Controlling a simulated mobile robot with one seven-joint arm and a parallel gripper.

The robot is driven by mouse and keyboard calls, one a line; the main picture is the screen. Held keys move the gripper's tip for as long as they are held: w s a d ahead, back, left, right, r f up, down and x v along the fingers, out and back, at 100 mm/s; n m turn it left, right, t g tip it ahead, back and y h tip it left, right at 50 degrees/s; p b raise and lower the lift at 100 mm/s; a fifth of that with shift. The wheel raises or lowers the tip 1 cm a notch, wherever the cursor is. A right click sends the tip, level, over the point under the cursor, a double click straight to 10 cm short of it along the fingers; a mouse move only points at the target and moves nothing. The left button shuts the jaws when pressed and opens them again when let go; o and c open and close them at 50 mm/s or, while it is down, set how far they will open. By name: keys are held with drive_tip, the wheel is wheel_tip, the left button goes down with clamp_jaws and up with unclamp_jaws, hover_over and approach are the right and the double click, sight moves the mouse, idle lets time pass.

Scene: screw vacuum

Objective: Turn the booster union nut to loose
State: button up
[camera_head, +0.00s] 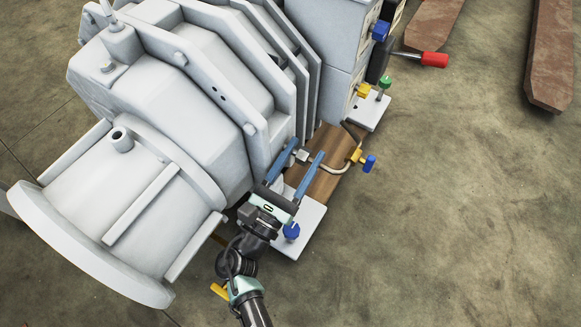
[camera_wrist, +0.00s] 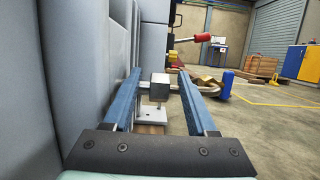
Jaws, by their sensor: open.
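The booster union nut looks like a small grey block (camera_head: 302,156) on a thin pipe (camera_head: 335,170) beside the large pale grey machine. My gripper (camera_head: 308,148) has its two long blue fingers spread, one on each side of the nut. In the wrist view the nut (camera_wrist: 159,88) shows between the open fingers (camera_wrist: 159,73), with visible gaps on both sides. I see no clear contact. Which way the nut is turned or how tight it is cannot be told.
The machine's big housing (camera_head: 190,90) stands close on the left. A yellow valve with a blue handle (camera_head: 370,163) is on the pipe to the right. A blue knob (camera_head: 292,231) is near my wrist. A red-handled lever (camera_head: 434,59) sticks out farther back. Open floor lies right.

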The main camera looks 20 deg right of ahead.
drive_tip(key=p+v, duration=0.4)
drive_tip(key=v, duration=0.8)
drive_tip(key=shift+s+a+p, duration=0.2)
drive_tip(key=shift+a+p, duration=0.05)
drive_tip(key=shift+p, duration=0.05)
drive_tip(key=shift+f, duration=0.1)
